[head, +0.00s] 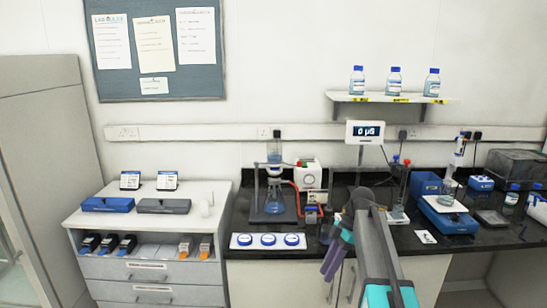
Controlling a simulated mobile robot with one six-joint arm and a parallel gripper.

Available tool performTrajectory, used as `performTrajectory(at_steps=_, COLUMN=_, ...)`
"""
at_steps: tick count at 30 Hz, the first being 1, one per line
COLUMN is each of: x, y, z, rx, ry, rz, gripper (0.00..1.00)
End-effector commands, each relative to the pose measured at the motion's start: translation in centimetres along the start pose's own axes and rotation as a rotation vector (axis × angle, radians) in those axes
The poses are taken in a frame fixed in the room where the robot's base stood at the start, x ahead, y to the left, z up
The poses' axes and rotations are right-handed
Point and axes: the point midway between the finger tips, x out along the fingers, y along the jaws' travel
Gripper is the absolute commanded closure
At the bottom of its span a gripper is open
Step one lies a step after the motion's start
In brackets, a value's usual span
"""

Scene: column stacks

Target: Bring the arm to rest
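My arm reaches up from the bottom edge in the head view, right of centre, with grey links and teal joints. It bends at a dark elbow in front of the bench. My gripper (332,262) hangs from there, pointing down and slightly left in front of the bench's front edge. Its fingers look purple-grey and lie close together. I see nothing clearly held, but whether they are open or shut cannot be made out. The arm hides part of the bench top and cabinet front behind it.
A black bench top (410,240) carries a column stand (274,180), a display (365,132), a blue balance (447,214) and a white tray with blue lids (268,240). Left stands a drawer cabinet (150,270). Bottles (395,82) stand on a wall shelf (345,97).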

Motion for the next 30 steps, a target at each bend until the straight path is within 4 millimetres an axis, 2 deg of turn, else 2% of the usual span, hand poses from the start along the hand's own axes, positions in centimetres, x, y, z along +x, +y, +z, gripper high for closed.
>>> performTrajectory(at_steps=1, x=1.9, y=-0.2, z=0.4, rx=0.006, ry=0.001, rz=-0.023, gripper=0.72)
performTrajectory(at_steps=3, x=4.0, y=-0.5, z=0.9, rx=0.015, ry=0.001, rz=-0.048, gripper=0.72)
performTrajectory(at_steps=17, x=17.9, y=-3.4, z=4.4, rx=0.137, ry=-0.026, rz=-0.189, gripper=0.72)
performTrajectory(at_steps=30, x=30.2, y=-8.8, z=7.8, rx=0.334, ry=-0.101, rz=-0.290, gripper=0.72)
